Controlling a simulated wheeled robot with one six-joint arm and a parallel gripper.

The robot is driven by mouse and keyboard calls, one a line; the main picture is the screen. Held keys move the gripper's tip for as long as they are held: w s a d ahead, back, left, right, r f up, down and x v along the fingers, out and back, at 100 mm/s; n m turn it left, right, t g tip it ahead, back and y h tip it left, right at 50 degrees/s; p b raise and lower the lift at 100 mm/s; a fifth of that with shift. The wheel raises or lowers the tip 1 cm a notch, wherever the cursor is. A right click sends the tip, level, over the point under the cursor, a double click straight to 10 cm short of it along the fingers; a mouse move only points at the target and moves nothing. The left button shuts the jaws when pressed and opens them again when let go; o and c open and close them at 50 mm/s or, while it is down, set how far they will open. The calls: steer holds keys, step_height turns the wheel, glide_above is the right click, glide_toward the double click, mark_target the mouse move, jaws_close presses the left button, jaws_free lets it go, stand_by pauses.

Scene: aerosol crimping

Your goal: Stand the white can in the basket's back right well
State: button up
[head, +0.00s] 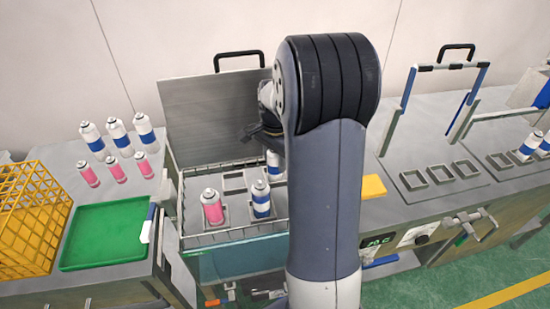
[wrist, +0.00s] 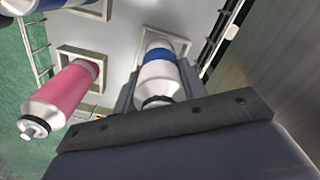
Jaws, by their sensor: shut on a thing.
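The white can with a blue band (wrist: 160,78) is between the fingers of my gripper (wrist: 157,92), which is shut on it. Its base end lies over a square well frame in the wrist view; I cannot tell whether it is fully seated. In the head view the can (head: 274,163) shows partly at the back right of the basket (head: 232,235), beside my arm. My gripper (head: 268,132) is mostly hidden there. A pink can (head: 212,208) stands in the front left well and another blue-banded white can (head: 261,199) in the front right. The back left well (head: 234,183) looks empty.
A raised grey lid (head: 210,110) stands behind the basket. To the left are several spare cans (head: 118,132), a green tray (head: 105,236) and a yellow crate (head: 30,222). A yellow block (head: 373,187) and a bench with empty square holders (head: 440,173) are right.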

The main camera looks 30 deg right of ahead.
steer(key=shift+f, duration=0.1)
steer(key=o, duration=0.7)
steer(key=shift+f, duration=0.1)
steer(key=o, duration=0.4)
steer(key=shift+o, duration=0.2)
step_height(320, 180, up, 12)
steer(key=shift+r, duration=0.25)
